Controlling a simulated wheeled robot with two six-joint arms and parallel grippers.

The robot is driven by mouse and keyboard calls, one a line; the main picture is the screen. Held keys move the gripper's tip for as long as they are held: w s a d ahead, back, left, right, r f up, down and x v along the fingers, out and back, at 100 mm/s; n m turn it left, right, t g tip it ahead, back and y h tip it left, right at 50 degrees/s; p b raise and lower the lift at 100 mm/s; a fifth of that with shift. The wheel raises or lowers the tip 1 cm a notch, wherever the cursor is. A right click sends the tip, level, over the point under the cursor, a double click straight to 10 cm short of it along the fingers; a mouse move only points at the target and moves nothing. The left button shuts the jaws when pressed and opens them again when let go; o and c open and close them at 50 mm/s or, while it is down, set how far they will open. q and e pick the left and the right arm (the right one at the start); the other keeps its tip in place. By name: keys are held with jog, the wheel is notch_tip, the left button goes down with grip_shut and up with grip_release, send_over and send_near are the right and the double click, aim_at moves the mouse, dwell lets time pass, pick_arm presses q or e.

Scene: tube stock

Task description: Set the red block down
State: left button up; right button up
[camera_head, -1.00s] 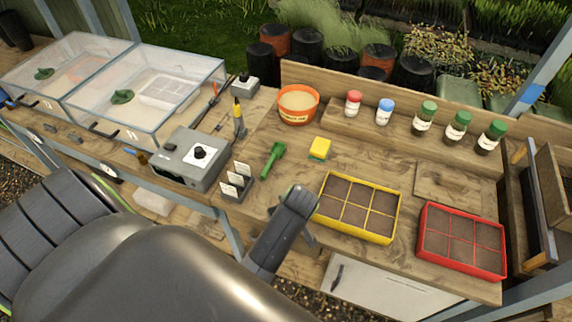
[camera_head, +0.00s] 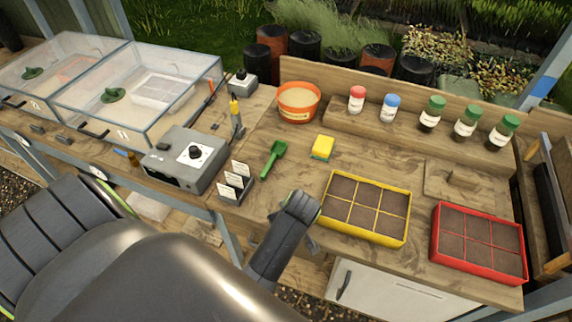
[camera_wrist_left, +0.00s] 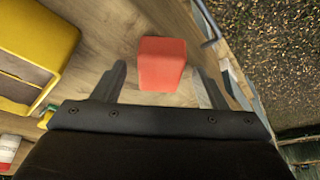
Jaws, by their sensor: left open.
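The red block (camera_wrist_left: 161,63) shows in the left wrist view on the wooden bench top, near its edge. My left gripper (camera_wrist_left: 160,82) is open, with one finger on each side of the block. A gap shows between the block and the left-hand finger; the gap at the other finger is narrower. In the head view my left gripper (camera_head: 306,222) is over the bench's front edge, left of the yellow tray (camera_head: 325,222). The block is hidden there behind my arm. My right gripper is in neither view.
A red tray (camera_head: 480,270) stands right of the yellow one. A green scoop (camera_head: 273,158), yellow sponge (camera_head: 322,147) and label holder (camera_head: 236,187) lie nearby. A grey control box (camera_head: 184,160) stands left.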

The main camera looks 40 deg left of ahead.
pick_arm(q)
jog(key=c, duration=1.2)
